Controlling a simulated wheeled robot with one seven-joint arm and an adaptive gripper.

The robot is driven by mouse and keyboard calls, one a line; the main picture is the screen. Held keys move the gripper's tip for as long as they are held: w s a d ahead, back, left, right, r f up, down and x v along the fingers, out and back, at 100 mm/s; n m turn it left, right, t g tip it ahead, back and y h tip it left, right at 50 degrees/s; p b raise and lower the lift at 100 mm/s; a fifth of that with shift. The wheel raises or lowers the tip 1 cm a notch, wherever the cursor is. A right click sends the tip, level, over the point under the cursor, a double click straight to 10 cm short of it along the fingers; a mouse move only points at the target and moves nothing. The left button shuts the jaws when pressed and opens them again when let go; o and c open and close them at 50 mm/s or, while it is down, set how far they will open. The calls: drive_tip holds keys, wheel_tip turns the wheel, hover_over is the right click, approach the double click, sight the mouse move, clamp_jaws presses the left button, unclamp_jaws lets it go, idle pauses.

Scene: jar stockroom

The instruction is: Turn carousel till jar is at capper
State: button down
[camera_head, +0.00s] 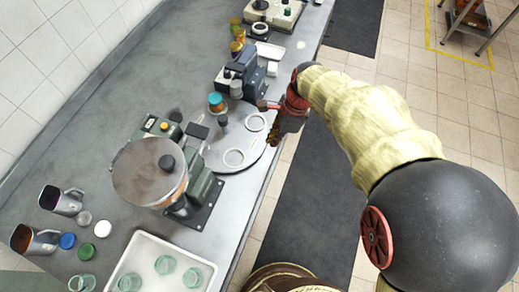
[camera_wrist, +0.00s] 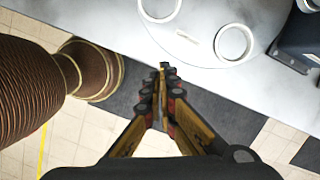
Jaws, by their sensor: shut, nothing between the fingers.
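The carousel (camera_head: 249,143) is a light grey disc on the counter with white ring seats; it also shows at the top of the wrist view (camera_wrist: 205,45). A jar with orange contents and a blue top (camera_head: 216,103) stands at its far left side in the head view. A dark blue-grey machine (camera_head: 243,70) stands at the disc's far edge, and a green-grey one with a round hopper (camera_head: 150,172) at its left. I cannot tell which is the capper. My gripper (camera_head: 273,138) is shut and empty by the disc's right edge; its closed fingertips show in the wrist view (camera_wrist: 163,70).
A white tray (camera_head: 150,240) with several glass jars lies at the near end of the counter. Two metal jugs (camera_head: 62,200) and loose lids (camera_head: 102,229) are at the left. Dark mats (camera_head: 310,190) cover the floor beside the counter.

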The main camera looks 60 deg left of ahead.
sight(238, 166)
drive_tip(key=b+x, duration=0.2)
drive_tip(key=x, duration=0.8)
drive_tip(key=shift+f, duration=0.2)
drive_tip(key=shift+s+a+r, duration=0.15)
drive_tip(key=shift+s+a, duration=0.2)
drive_tip(key=shift+s, duration=0.25)
drive_tip(key=shift+s+a+r, duration=0.1)
drive_tip(key=shift+s+a, duration=0.25)
drive_tip(key=shift+s, duration=0.25)
drive_tip(key=shift+s+a+b, duration=0.3)
drive_tip(key=shift+s+b, duration=0.05)
drive_tip(key=shift+s, duration=0.2)
drive_tip(key=shift+r, duration=0.1)
drive_tip(key=s+m+p, duration=0.1)
drive_tip(key=s+p, duration=0.1)
drive_tip(key=s+m+p, duration=0.2)
drive_tip(key=s+p, duration=0.1)
drive_tip(key=shift+s+r+y, duration=0.15)
drive_tip(key=shift+s+y, duration=0.15)
drive_tip(key=shift+s+p, duration=0.4)
drive_tip(key=shift+f, duration=0.25)
